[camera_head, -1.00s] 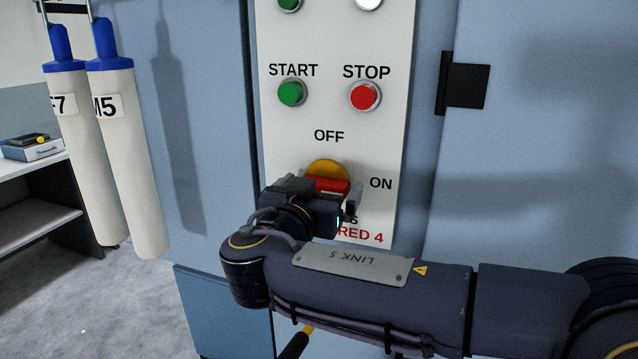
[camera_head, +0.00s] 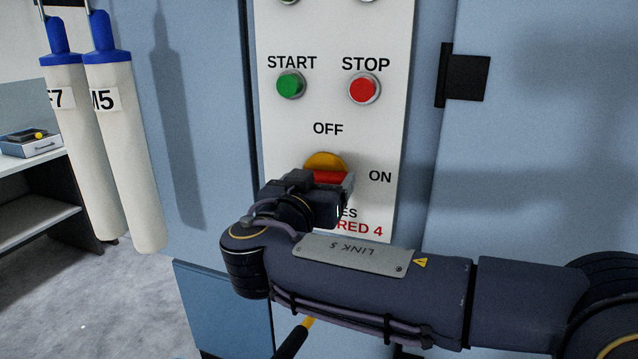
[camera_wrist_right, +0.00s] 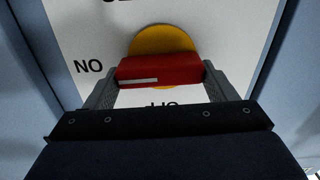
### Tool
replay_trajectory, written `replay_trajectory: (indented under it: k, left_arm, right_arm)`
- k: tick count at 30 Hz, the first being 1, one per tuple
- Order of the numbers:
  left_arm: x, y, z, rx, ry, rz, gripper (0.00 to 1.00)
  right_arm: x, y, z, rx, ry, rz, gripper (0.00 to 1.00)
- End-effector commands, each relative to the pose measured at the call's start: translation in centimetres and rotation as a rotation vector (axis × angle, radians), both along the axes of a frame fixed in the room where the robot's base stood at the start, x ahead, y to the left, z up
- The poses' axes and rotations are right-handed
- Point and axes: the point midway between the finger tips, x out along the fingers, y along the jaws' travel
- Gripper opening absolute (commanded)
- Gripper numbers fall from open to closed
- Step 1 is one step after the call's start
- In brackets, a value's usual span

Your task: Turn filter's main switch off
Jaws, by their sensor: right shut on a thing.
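The main switch is a red handle (camera_head: 328,177) on a yellow disc (camera_head: 325,160), low on a white panel, with OFF lettered above and ON to its right. In the right wrist view the red handle (camera_wrist_right: 160,70) lies level across the yellow disc (camera_wrist_right: 162,40), and its white mark points toward the ON lettering, which is upside down there. My right gripper (camera_head: 333,186) is shut on the handle, with one finger at each end, as the wrist view (camera_wrist_right: 161,77) shows. The gripper hides the handle's lower part in the head view. My left gripper is out of view.
A green START button (camera_head: 291,85) and a red STOP button (camera_head: 362,88) sit above the switch. A black hinge (camera_head: 465,78) is on the blue cabinet at right. Two white tubes with blue caps (camera_head: 130,150) hang at left, near a shelf (camera_head: 40,212).

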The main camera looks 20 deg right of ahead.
Motion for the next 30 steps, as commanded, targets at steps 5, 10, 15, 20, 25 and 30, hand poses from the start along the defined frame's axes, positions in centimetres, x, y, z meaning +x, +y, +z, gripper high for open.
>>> replay_trajectory:
  k: [5,10,15,20,25,30]
  left_arm:
    - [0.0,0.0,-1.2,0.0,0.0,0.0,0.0]
    - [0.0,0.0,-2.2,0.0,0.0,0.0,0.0]
    - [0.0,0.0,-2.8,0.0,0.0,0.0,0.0]
    - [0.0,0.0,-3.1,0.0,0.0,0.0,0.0]
    - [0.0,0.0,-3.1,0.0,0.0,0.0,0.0]
    - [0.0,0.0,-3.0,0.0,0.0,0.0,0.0]
  right_arm:
    - [0.0,0.0,-0.3,-0.089,0.061,0.001,0.55]
    - [0.1,0.1,-0.2,-0.213,0.143,0.001,0.55]
    - [0.2,0.2,-0.1,-0.347,0.233,0.001,0.55]
    - [0.2,0.3,-0.1,-0.473,0.32,0.001,0.55]
    - [0.3,0.4,0.0,-0.609,0.412,0.001,0.55]
    - [0.3,0.5,0.0,-0.743,0.502,0.001,0.55]
